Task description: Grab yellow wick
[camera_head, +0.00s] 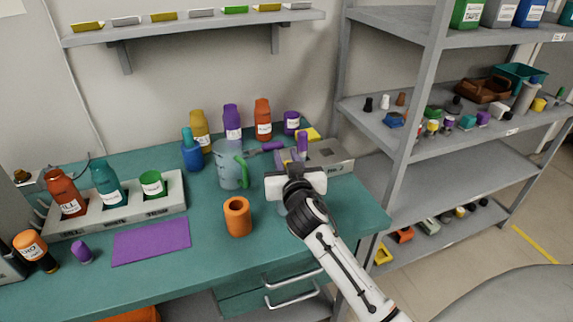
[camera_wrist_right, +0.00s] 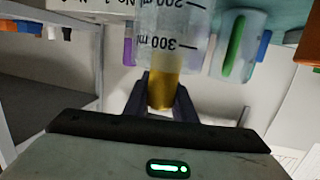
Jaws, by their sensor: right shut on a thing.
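My right gripper (camera_head: 291,154) is over the right part of the green bench, to the right of the clear jug (camera_head: 228,165) with the green handle. In the right wrist view, its dark fingers (camera_wrist_right: 161,97) are closed on a short yellow piece (camera_wrist_right: 162,90), which looks like the yellow wick. Just above that piece in the picture is a clear container (camera_wrist_right: 172,28) with 200 ml and 300 ml marks. I cannot tell whether the piece is inside it or in front of it. The gripper hides the yellow piece in the head view. My left gripper is not in view.
An orange cup (camera_head: 237,217) stands left of my right arm. Yellow, purple and orange bottles (camera_head: 264,120) line the back. A grey rack (camera_head: 170,208) with bottles is at the left. The metal shelf post (camera_head: 411,140) rises right of the bench. The purple mat (camera_head: 151,242) is bare.

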